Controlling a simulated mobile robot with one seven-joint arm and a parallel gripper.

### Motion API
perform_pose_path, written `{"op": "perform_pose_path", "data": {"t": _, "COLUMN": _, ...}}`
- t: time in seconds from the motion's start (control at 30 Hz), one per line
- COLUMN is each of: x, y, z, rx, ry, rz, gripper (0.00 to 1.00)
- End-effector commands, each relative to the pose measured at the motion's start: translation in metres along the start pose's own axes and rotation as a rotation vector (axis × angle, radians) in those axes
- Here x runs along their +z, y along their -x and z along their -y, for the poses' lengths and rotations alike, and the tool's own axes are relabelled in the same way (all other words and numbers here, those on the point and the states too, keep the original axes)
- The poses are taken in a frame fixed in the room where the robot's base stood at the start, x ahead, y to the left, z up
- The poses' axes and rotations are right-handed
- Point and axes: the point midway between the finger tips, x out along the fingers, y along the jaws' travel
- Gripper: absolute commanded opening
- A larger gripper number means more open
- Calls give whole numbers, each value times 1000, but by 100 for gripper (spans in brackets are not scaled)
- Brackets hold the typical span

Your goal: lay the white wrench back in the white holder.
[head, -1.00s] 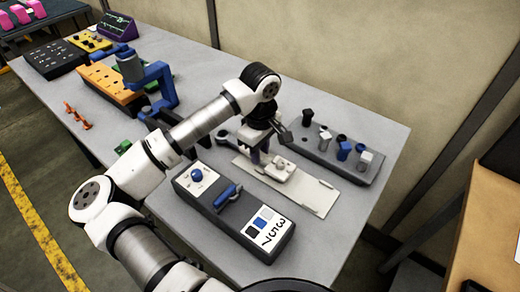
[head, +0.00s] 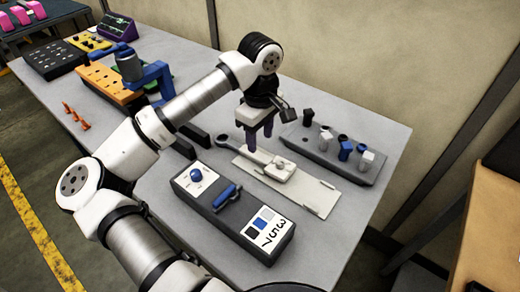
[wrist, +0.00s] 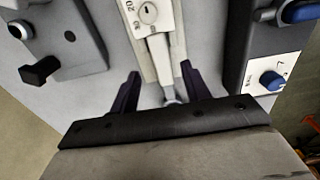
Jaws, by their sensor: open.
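The white wrench (head: 283,171) lies lengthwise on the flat white holder (head: 318,197), its ring end reaching past the holder's left end. My gripper (head: 260,146) is open and empty, pointing down above the shaft. In the wrist view, its two dark fingers (wrist: 157,88) stand apart on either side of the shaft. The fingers partly cover the shaft in the head view, and the gripper body hides the ring end in the wrist view.
A grey block with black, blue and white knobs (head: 330,153) stands behind the holder. A dark box with a blue handle and number label (head: 240,230) stands in front. The grey table's right end (head: 385,125) is clear.

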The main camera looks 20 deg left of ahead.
Motion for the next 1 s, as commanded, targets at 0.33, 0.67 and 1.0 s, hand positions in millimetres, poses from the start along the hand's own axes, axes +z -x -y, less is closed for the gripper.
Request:
{"op": "perform_pose_path", "data": {"t": 0.33, "x": 0, "y": 57, "z": 0, "rx": 0, "ry": -1, "rz": -1, "gripper": 47}}
{"op": "perform_pose_path", "data": {"t": 0.67, "x": 0, "y": 65, "z": 0, "rx": -1, "ry": -1, "rz": 1, "gripper": 47}}
{"op": "perform_pose_path", "data": {"t": 1.0, "x": 0, "y": 64, "z": 0, "rx": 0, "ry": -1, "rz": 1, "gripper": 47}}
